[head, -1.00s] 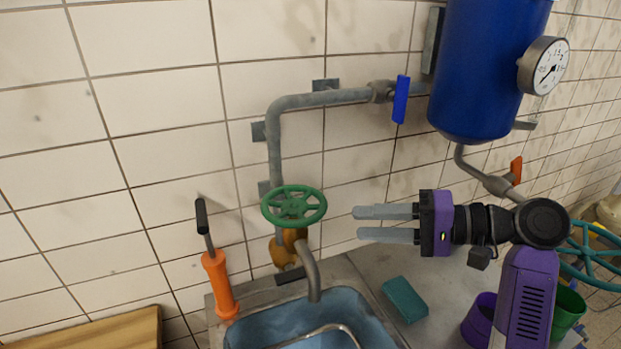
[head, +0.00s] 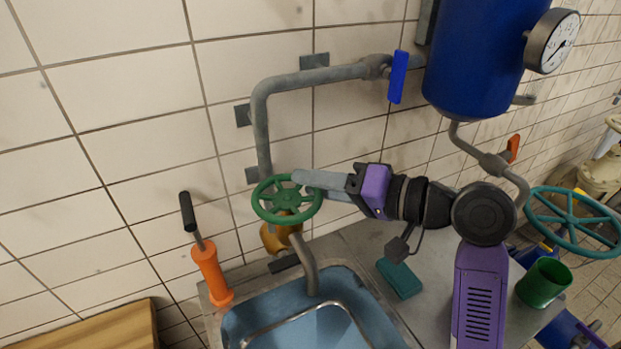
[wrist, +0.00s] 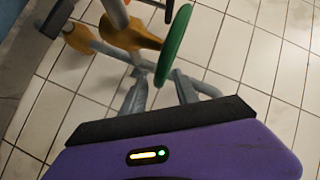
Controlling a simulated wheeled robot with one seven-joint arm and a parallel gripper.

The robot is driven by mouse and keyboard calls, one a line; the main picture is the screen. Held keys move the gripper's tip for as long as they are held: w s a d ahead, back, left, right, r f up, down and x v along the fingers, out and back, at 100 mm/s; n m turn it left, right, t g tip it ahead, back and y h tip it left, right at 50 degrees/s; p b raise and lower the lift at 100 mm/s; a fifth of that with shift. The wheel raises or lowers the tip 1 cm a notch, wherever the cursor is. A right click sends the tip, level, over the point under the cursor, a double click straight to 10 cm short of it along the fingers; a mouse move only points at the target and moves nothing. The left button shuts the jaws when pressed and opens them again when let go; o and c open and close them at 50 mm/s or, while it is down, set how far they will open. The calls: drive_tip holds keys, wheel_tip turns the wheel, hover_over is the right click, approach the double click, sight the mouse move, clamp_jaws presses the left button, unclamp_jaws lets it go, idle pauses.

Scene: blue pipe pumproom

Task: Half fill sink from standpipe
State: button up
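The standpipe is a grey pipe (head: 262,130) on the tiled wall, with a green handwheel (head: 286,201) on a brass valve body (head: 281,232). Its spout (head: 306,265) points down over the blue sink (head: 240,322). No stream of water shows at the spout, and I cannot tell the water level. My gripper (head: 305,184) is at the right rim of the handwheel. In the wrist view its fingers (wrist: 160,78) are apart, with the edge-on wheel rim (wrist: 174,45) between them. I cannot tell whether they touch it.
A blue lever (head: 398,77) is on the upper pipe by a blue tank with a gauge (head: 552,41). An orange hand pump (head: 211,275) stands left of the sink. A teal sponge (head: 399,278) and a green cup (head: 543,283) are on the right. A larger teal wheel (head: 570,220) is at far right.

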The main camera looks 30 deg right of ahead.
drive_tip(key=shift+w+a+f, duration=0.1)
drive_tip(key=shift+w+a, duration=0.2)
drive_tip(key=shift+w, duration=0.1)
drive_tip(key=shift+c, duration=0.5)
clamp_jaws()
drive_tip(key=shift+w+n+g+y, duration=0.4)
drive_tip(key=shift+n+g+y, duration=0.4)
drive_tip(key=shift+w+a+f+n+g+y, duration=0.1)
drive_tip(key=shift+w+a+n+g+y, duration=0.1)
drive_tip(key=shift+n+g+y, duration=0.45)
drive_tip(key=shift+w+a+f+n+g+y, duration=0.1)
drive_tip(key=shift+w+n+g+y, duration=0.05)
drive_tip(key=shift+n+g+y, duration=0.5)
